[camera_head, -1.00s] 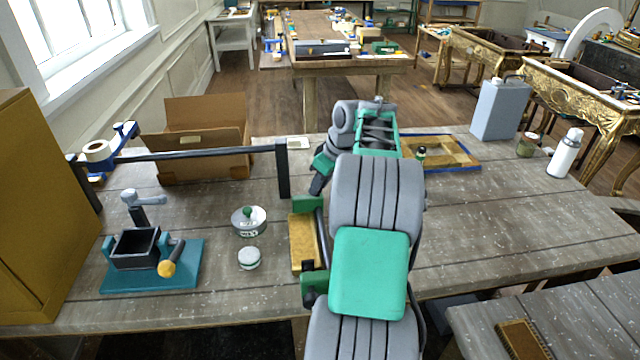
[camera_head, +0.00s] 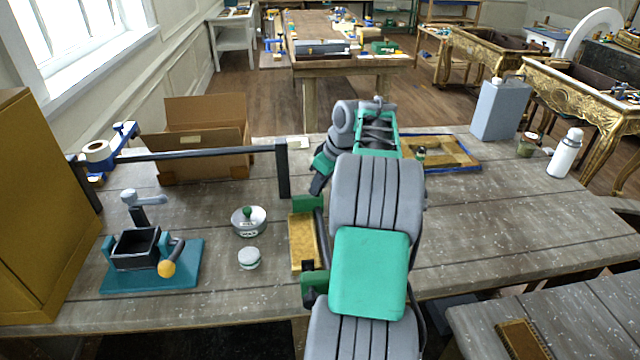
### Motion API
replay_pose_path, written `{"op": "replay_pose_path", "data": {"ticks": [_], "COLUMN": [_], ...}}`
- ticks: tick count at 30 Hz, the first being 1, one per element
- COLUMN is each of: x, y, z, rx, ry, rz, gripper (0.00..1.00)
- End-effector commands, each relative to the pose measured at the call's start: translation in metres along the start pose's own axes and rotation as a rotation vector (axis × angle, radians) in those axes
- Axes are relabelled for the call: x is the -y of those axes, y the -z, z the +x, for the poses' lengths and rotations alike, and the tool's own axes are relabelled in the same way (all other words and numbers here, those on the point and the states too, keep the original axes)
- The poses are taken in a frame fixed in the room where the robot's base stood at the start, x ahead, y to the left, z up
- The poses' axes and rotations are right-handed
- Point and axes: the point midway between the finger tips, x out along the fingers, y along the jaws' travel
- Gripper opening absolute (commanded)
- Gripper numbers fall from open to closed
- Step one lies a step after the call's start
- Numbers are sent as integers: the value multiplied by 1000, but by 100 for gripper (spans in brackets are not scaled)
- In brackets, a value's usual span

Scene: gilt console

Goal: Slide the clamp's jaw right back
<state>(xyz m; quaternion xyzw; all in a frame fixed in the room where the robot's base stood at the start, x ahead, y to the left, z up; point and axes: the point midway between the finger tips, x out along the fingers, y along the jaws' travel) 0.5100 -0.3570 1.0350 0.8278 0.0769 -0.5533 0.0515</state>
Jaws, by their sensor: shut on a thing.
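A clamp with dark green ends lies on the grey plank bench, partly hidden by my arm. One green jaw (camera_head: 308,203) is at its far end and a green end block (camera_head: 314,284) is at its near end, with a dark bar running between them. A yellowish wooden piece (camera_head: 303,243) lies along the left of the bar, between the two green ends. My gripper (camera_head: 317,186) points down at the far green jaw and is shut on it, as far as I can tell. Its fingertips are small and partly hidden, so the exact hold is unclear.
A dark bar on posts (camera_head: 200,152) stands at the left, before a cardboard box (camera_head: 200,165). Two round tins (camera_head: 249,222) and a teal-based device (camera_head: 150,260) stand left of the clamp. A blue-edged panel (camera_head: 450,152) lies beyond my arm. The bench right of my arm is mostly clear.

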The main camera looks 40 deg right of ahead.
Motion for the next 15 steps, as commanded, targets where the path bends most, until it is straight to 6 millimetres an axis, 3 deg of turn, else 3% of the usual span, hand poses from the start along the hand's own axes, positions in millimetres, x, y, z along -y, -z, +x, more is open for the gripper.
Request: {"op": "replay_pose_path", "data": {"ticks": [15], "x": [-6], "y": [7], "z": [0], "rx": [1], "ry": [1], "rz": [1], "gripper": [0]}}
